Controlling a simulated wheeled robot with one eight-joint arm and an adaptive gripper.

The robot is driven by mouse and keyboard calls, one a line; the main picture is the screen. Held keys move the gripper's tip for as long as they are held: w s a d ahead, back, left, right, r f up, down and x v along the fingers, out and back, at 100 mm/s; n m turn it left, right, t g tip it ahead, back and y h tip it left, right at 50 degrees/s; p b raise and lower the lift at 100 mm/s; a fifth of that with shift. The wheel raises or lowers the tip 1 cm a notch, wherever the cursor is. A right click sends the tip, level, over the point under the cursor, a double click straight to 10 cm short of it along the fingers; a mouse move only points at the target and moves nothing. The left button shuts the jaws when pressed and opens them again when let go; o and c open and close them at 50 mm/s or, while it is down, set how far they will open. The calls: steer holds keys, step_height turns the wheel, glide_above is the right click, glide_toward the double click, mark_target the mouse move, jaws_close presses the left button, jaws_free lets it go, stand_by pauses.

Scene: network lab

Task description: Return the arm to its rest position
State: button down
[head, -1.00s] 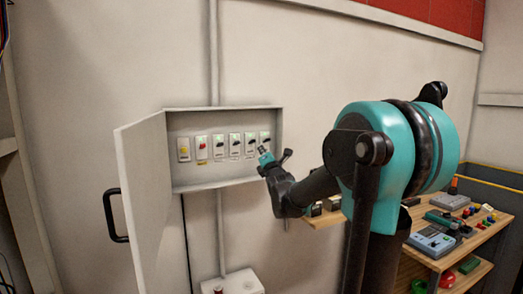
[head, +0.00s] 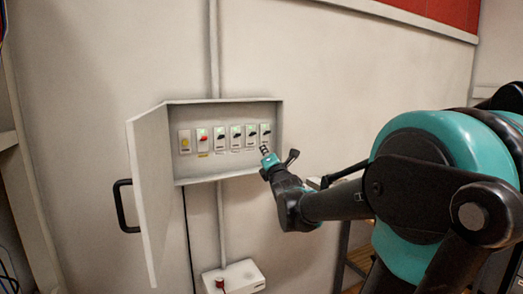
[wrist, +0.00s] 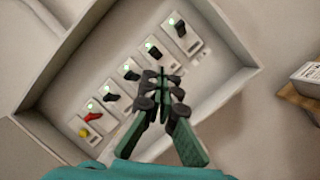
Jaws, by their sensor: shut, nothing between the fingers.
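My arm reaches in from the right in the head view, teal and black. My gripper (head: 266,152) is at the right end of the open wall box (head: 225,180), in front of the rightmost switch. It also shows in the wrist view (wrist: 162,75), with its fingers together and nothing between them. The box holds a row of several switches with black levers, one switch with a red lever (head: 203,138) and one with a yellow knob (head: 184,140). Green lights glow above the levers. The fingers hide part of the panel in the wrist view.
The box door (head: 155,195) hangs open to the left, with a black handle (head: 124,206). A white socket box (head: 234,277) with a red plug sits low on the wall. A wooden shelf is partly hidden behind my arm. The wall left of the door is clear.

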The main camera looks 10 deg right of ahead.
steer(key=shift+s, duration=0.55)
steer(key=shift+d, duration=0.1)
steer(key=s+d+f+m+g+h, duration=0.2)
steer(key=s+f+m+g, duration=0.4)
steer(key=f, duration=0.6)
steer(key=s+d+f+m+g+h, duration=0.1)
steer(key=s+d+f+m+g, duration=0.15)
steer(key=f+m, duration=0.7)
steer(key=s+a+f+m+g, duration=0.1)
steer(key=s+f+m+g, duration=0.7)
steer(key=s+f, duration=1)
steer(key=shift+s+f+m+y, duration=0.15)
steer(key=shift+s+m+y, duration=0.25)
steer(key=shift+s+m, duration=0.65)
steer(key=shift+a, duration=0.1)
